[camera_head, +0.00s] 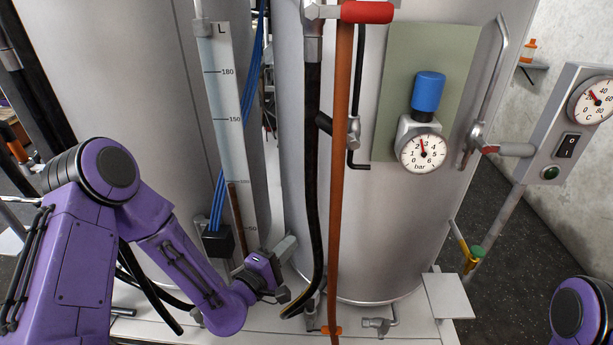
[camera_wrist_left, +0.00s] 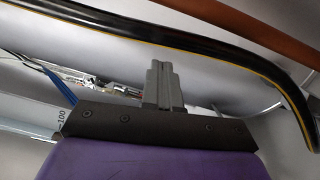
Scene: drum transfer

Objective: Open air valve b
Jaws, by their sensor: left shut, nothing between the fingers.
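No label marks air valve b, so I cannot tell which fitting it is. A black-handled fitting (camera_head: 353,130) is on the right drum beside the orange-brown pipe. My left gripper (camera_head: 287,246) is low between the drums, left of the black hose, below these fittings. Its grey fingers are shut and empty, as the left wrist view also shows (camera_wrist_left: 162,84). My right gripper is out of view.
The black hose (camera_head: 312,180) and orange-brown pipe (camera_head: 341,190) run vertically right of my left gripper; the hose arches past the fingers in the wrist view. A pressure gauge (camera_head: 422,152) with a blue cap is on the right drum (camera_head: 285,110). A level scale (camera_head: 229,120) stands left.

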